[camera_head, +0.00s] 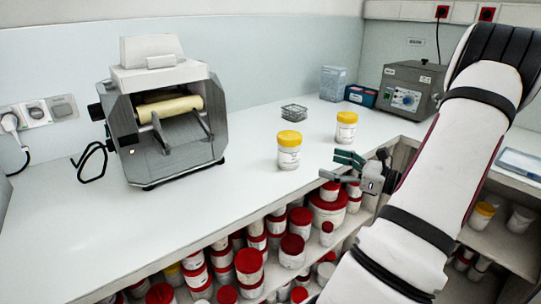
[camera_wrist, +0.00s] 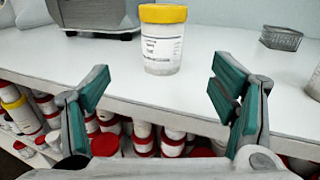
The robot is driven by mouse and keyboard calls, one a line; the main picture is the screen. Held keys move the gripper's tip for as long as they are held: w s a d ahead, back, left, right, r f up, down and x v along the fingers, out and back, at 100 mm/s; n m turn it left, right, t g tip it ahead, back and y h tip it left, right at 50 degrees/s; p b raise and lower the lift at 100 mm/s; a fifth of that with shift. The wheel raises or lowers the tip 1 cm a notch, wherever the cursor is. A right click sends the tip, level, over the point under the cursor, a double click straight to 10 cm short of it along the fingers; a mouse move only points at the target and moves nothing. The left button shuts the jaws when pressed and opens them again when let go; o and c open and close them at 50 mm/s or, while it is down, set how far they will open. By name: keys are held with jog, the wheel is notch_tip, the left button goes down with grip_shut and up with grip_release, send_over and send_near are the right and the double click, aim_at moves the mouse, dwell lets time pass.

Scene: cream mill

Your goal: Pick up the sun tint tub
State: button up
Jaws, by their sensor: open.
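Two white tubs with yellow lids stand upright on the white counter: a nearer tub (camera_head: 289,152) and a second tub (camera_head: 346,129) to its right and farther back. Their labels are too small to read, so I cannot tell which is the sun tint tub. In the wrist view, a yellow-lidded tub (camera_wrist: 162,46) stands beyond and between my fingers. My gripper (camera_head: 341,167) is open and empty at the counter's front edge, right of the nearer tub and apart from it. Both teal finger pads (camera_wrist: 160,88) show in the wrist view.
A roller mill (camera_head: 165,110) stands at the left of the counter. A small wire basket (camera_head: 293,113) sits behind the tubs, and a grey control box (camera_head: 410,88) stands at the back right. Shelves below hold several red-lidded tubs (camera_head: 249,266). The counter between mill and tubs is clear.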

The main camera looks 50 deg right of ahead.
aim_at(299, 155)
jog(key=w, duration=0.8)
jog(key=shift+w+a+f+b, duration=0.1)
jog(key=shift+w+a+b, duration=0.15)
jog(key=shift+a+b, duration=0.1)
jog(key=shift+w+a+f+b, duration=0.1)
jog(key=shift+w+b, duration=0.1)
jog(key=shift+w, duration=1.1)
jog(key=shift+w+f+b, duration=0.1)
jog(key=shift+w+b, duration=0.05)
jog(key=shift+w, duration=1.15)
jog(key=c, duration=1.4)
